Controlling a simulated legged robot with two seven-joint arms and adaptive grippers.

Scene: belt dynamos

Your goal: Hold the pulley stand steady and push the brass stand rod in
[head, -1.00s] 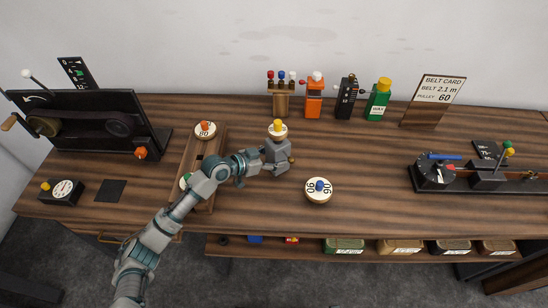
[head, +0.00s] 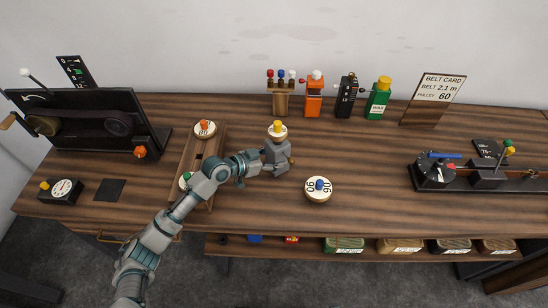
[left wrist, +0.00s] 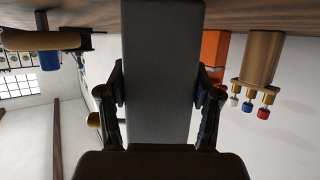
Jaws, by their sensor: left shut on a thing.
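The grey pulley stand (head: 280,155) stands upright on the bench in the head view, with a white pulley and a yellow knob (head: 277,126) on top. My left gripper (head: 266,164) is at its left side and shut on its body. In the left wrist view the grey stand (left wrist: 160,75) fills the space between the two dark fingers. The brass stand rod (head: 292,161) shows as a small brass end sticking out at the stand's right side. How deep it sits cannot be told. My right gripper is not in view.
A white pulley with a blue knob (head: 318,189) lies right of the stand. A wooden rack (head: 188,160) with pulleys is to the left. A small post stand (head: 281,103) and an orange bottle (head: 314,104) stand behind. Bench right of the stand is mostly clear.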

